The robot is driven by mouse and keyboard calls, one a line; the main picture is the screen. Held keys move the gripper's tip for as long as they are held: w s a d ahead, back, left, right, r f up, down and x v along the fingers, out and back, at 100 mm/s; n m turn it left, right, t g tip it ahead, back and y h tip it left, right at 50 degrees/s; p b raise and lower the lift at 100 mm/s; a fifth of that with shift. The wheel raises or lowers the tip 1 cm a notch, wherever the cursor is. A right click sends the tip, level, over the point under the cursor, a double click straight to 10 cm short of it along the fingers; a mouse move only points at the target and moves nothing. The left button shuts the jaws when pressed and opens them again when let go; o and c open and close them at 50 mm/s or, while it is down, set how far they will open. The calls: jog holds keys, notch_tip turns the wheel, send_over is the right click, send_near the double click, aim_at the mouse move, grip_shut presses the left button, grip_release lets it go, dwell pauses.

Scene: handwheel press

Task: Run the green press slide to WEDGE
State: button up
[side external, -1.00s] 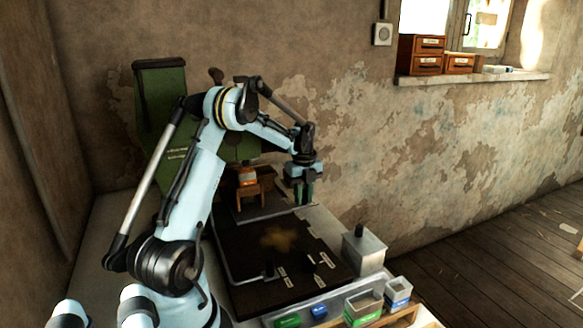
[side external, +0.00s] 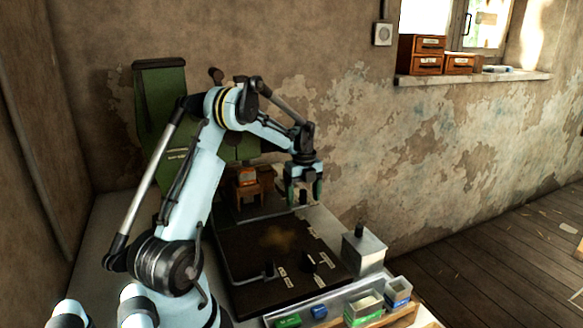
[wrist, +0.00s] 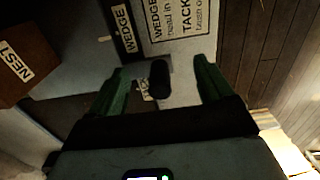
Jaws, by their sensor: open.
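The green press (side external: 160,105) stands against the back wall, partly hidden by my arm. My gripper (side external: 304,193) is in front of and to the right of it, above the far right of the dark work board. In the wrist view my gripper (wrist: 160,72) is open, with green fingers spread apart. A dark rounded knob (wrist: 158,80) shows between the fingers; I cannot tell whether they touch it. A WEDGE label (wrist: 122,30) lies beyond it, beside a printed card (wrist: 180,22) reading WEDGE and TACK. I cannot make out the slide's position.
A brown block labelled NEST (wrist: 18,70) is at the wrist view's left. A wooden stand (side external: 262,185) sits left of my gripper. The dark board (side external: 250,268) has small labels and dark pegs. A grey box (side external: 364,252) and small bins (side external: 363,308) stand right and in front.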

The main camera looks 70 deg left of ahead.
jog(key=shift+r, duration=4)
jog(key=shift+d, duration=0.1)
jog(key=d+r+n+t+y, duration=0.1)
jog(key=d+r+n, duration=0.25)
jog(key=d, duration=0.45)
jog(key=d+r+n+t, duration=0.2)
jog(key=d+n, duration=0.2)
jog(key=d, duration=0.4)
jog(key=s+d+f+n+t, duration=0.1)
jog(key=s+d+n, duration=0.3)
jog(key=d, duration=0.4)
jog(key=s+d+f+n+t+h, duration=0.1)
jog(key=s+d+n+t, duration=0.2)
jog(key=d+n, duration=0.3)
jog(key=shift+s+d+f, duration=0.35)
jog(key=shift+s+d, duration=0.2)
jog(key=shift+d, duration=0.6)
jog(key=shift+n, duration=0.25)
